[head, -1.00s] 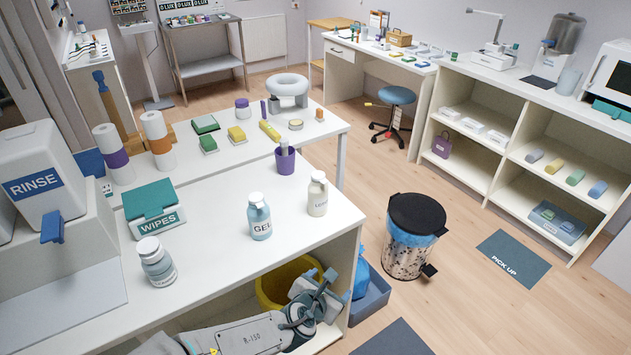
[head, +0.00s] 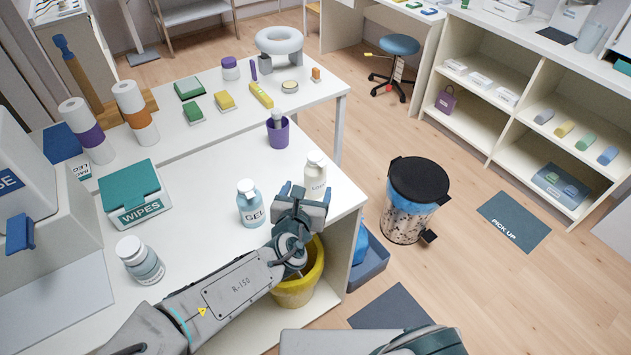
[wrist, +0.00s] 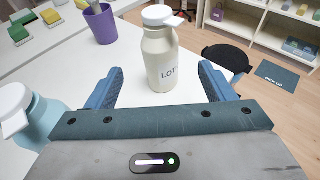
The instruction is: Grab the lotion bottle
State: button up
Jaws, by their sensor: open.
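The lotion bottle (head: 315,174) is cream with a white pump cap and stands upright near the right edge of the white counter (head: 190,250). In the wrist view the lotion bottle (wrist: 161,55) stands straight ahead, its lettering partly visible. My gripper (head: 301,190) is just in front of it in the head view and hides its lower part. In the wrist view my gripper (wrist: 160,88) has its two blue fingers spread wide, one to each side of the bottle's lower part. Nothing is held. I cannot tell how far the bottle sits between the fingertips.
The blue gel bottle (head: 250,204) stands close to the left of my gripper. A purple cup (head: 278,134) stands behind. The wipes box (head: 134,194) and another bottle (head: 139,260) are farther left. A bin (head: 411,205) stands on the floor to the right.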

aim_at(313, 177)
jog(key=x, duration=0.5)
jog(key=shift+w+d+f, duration=0.1)
jog(key=shift+w, duration=0.2)
jog(key=shift+p+x, duration=0.3)
jog(key=shift+x, duration=2.75)
jog(key=shift+c, duration=0.4)
jog(key=c, duration=1.1)
